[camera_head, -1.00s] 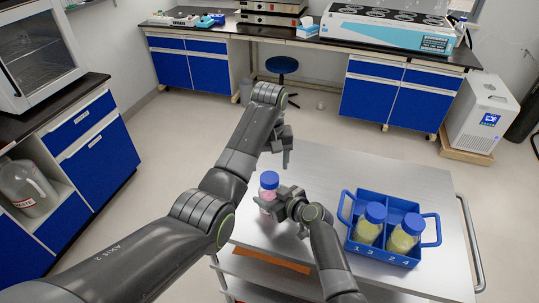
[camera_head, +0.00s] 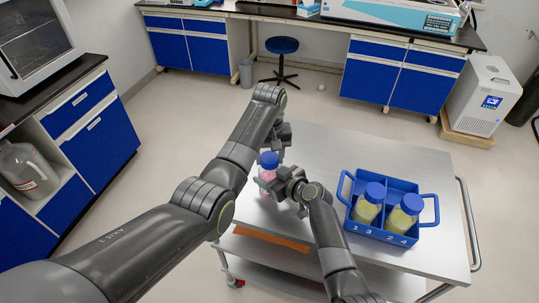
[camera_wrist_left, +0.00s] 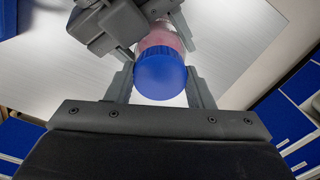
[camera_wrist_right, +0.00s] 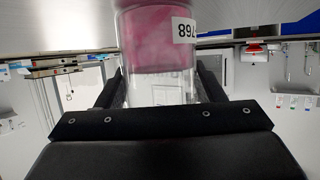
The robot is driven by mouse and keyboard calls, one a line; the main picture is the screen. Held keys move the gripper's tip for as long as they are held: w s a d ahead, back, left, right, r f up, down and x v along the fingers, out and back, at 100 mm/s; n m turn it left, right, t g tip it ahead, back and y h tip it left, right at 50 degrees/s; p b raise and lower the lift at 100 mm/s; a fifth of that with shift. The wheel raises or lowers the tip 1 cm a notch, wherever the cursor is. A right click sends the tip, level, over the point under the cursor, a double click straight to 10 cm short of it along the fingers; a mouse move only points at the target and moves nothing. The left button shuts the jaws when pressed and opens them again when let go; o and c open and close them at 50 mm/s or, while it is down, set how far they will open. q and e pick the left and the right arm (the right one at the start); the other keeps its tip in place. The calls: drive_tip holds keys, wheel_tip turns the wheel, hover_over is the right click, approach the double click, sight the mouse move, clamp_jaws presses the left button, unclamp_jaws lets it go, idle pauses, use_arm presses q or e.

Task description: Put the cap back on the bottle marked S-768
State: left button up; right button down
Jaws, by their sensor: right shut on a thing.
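The bottle (camera_head: 268,178) with pink contents stands at the left of the steel cart. Its label (camera_wrist_right: 184,31) shows upside down in the right wrist view and reads "768". A blue cap (camera_wrist_left: 161,74) sits on the bottle's top; whether it is screwed down cannot be told. My right gripper (camera_head: 276,190) is shut on the bottle from the side. My left gripper (camera_head: 276,146) is over the bottle, its open fingers on either side of the cap in the left wrist view. Narrow gaps show there, and contact is not clear.
A blue rack (camera_head: 347,224) with two blue-capped bottles of yellow contents, one (camera_head: 368,208) and another (camera_head: 404,219), stands on the right of the cart (camera_head: 320,150). The cart's back part is clear. Lab benches and a stool (camera_head: 282,46) are beyond.

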use_arm(q)
drive_tip(key=shift+c, duration=1.4)
use_arm(e)
drive_tip(key=shift+r, duration=0.1)
use_arm(q)
drive_tip(key=m, duration=0.5)
drive_tip(key=o, duration=1.1)
drive_tip(key=shift+o, duration=0.2)
drive_tip(key=shift+d, duration=0.1)
drive_tip(key=shift+s+d, duration=0.15)
use_arm(e)
drive_tip(key=shift+a, duration=0.1)
use_arm(q)
drive_tip(key=r, duration=0.6)
drive_tip(key=shift+a+r, duration=0.2)
drive_tip(key=shift+r, duration=0.2)
use_arm(e)
drive_tip(key=shift+s, duration=0.1)
use_arm(q)
drive_tip(key=shift+w+a+r, duration=0.15)
drive_tip(key=shift+w+r, duration=0.05)
drive_tip(key=shift+r, duration=0.2)
